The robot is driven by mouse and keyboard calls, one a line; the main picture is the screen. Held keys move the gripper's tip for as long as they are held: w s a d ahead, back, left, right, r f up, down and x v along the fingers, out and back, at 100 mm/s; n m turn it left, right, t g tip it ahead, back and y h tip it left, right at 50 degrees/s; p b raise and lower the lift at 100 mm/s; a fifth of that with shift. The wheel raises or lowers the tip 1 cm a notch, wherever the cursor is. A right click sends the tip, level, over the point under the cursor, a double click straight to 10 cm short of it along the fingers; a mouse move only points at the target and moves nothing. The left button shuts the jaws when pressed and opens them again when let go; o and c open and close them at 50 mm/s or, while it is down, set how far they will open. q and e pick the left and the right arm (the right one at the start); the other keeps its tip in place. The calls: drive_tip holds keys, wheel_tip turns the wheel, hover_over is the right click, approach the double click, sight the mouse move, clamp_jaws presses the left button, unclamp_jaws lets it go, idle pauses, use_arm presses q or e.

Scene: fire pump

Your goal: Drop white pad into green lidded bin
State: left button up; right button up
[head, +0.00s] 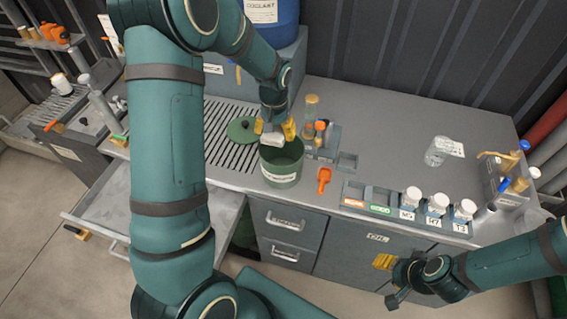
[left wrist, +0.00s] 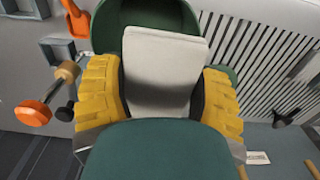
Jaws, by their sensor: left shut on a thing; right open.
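The white pad (left wrist: 162,72) is held between the yellow fingers of my left gripper (left wrist: 160,92), which is shut on it. In the head view the pad (head: 273,142) hangs from my left gripper (head: 274,132) at the mouth of the green bin. The green bin (head: 282,178) is open and stands on the counter; its inside is partly hidden by the pad. The green lid (head: 242,130) lies on the slatted counter to the left of the bin. My right gripper (head: 389,279) is open and empty in front of the cabinet.
An orange scoop (head: 324,178) lies just right of the bin. A rack with several white-capped jars (head: 438,203) stands further right. Bottles (head: 311,108) stand behind the bin, and a clear beaker (head: 438,151) is on open counter. A drawer (head: 158,213) is pulled out at left.

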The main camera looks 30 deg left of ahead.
use_arm(q)
drive_tip(key=o, duration=1.1)
drive_tip(key=shift+r, duration=0.2)
wheel_tip(320, 180, up, 12)
drive_tip(key=shift+f, duration=0.1)
